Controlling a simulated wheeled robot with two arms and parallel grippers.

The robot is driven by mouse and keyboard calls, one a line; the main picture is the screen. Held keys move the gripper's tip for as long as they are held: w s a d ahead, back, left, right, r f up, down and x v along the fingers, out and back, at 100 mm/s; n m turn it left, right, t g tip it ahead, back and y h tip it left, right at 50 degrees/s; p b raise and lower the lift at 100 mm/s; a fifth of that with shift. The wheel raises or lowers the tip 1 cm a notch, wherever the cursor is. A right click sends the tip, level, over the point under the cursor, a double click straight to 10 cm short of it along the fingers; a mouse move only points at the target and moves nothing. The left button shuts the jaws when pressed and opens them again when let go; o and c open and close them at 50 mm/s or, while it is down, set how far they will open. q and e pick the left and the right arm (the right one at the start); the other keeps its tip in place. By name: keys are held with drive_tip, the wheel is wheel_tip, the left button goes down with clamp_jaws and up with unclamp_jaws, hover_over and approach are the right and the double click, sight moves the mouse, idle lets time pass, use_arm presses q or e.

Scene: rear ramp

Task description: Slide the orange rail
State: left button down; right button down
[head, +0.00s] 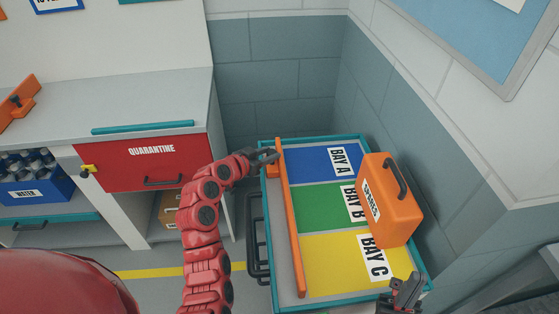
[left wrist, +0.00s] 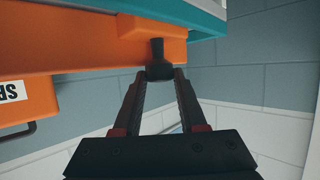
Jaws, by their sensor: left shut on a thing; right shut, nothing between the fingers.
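The orange rail (head: 289,220) lies along the left side of a teal-rimmed cart top, left of the coloured bays. My left gripper (head: 268,155) reaches the rail's far end from the left. In the left wrist view the fingers (left wrist: 160,78) are shut on a black knob (left wrist: 158,58), which is fixed to the orange rail (left wrist: 70,65). My right gripper (head: 408,284) is shut and empty at the near right corner of the cart, apart from the rail.
Cart top (head: 349,136) has blue BAY A (head: 310,163), green BAY B (head: 320,207) and yellow BAY C (head: 330,255). An orange SPARES case (head: 405,218) stands at their right. Walls are close behind and right. A workbench (head: 150,90) with a red QUARANTINE drawer (head: 130,170) is at left.

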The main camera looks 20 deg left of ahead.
use_arm(q)
drive_tip(key=shift+a, duration=0.2)
drive_tip(key=shift+c, duration=2.3)
unclamp_jaws()
drive_tip(key=shift+a, duration=0.1)
drive_tip(key=shift+s, duration=0.1)
